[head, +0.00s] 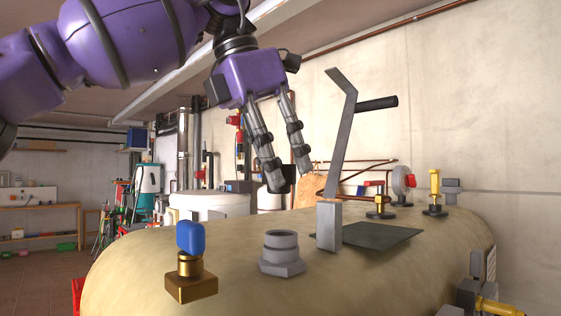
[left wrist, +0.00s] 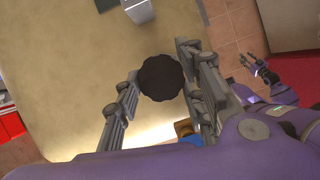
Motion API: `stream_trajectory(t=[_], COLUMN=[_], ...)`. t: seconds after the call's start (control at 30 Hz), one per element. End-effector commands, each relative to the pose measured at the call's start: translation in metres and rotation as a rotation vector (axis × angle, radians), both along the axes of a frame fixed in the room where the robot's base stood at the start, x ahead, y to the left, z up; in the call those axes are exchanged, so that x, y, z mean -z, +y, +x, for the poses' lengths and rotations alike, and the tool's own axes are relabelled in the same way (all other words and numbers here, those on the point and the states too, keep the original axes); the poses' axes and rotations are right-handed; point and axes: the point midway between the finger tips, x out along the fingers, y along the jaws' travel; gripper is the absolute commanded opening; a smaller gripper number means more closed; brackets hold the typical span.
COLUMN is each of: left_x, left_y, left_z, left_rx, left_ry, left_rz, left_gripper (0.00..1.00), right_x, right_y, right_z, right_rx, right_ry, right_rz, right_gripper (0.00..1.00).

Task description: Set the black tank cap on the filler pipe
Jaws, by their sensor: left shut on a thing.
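The black tank cap (left wrist: 161,78) is a round, scalloped disc between the fingers of my left gripper (left wrist: 160,84) in the left wrist view. In the head view my left gripper (head: 284,184) points down, shut on the cap, high above the tank. The filler pipe (head: 282,250) is a short grey open-topped pipe with a hexagonal base on the tank top. The gripper is clearly apart from it. The pipe does not show in the left wrist view, where the cap may hide it. A small purple arm with my right gripper (left wrist: 256,68) shows there; its jaw opening is unclear.
The beige tank (head: 130,255) carries a brass fitting with a blue knob (head: 190,239) left of the pipe. A tall grey lever (head: 341,130) on a square post (head: 329,226) stands close on the right. Red and yellow valves (head: 435,190) stand farther right.

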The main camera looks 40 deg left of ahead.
Motion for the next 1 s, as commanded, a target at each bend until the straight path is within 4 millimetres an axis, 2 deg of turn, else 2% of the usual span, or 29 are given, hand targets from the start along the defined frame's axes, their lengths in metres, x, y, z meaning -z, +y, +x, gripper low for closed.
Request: stream_trajectory(t=[0.2,0.7,1.0], left_x=[0.001,0.043,0.048], left_y=[0.001,0.000,0.000], left_z=[0.001,0.001,0.002], left_rx=[0.027,0.027,0.026], left_ry=[0.012,0.010,0.010], left_rz=[-0.022,-0.021,-0.021], left_gripper=[0.13,0.13,0.13], right_x=[0.000,-0.009,-0.008], right_y=[-0.001,0.006,0.006], right_z=[-0.005,0.012,0.011], right_rx=[0.004,0.005,0.005], right_ry=[0.007,-0.023,-0.020], right_rz=[0.000,0.012,0.012], right_gripper=[0.40,0.40,0.40])
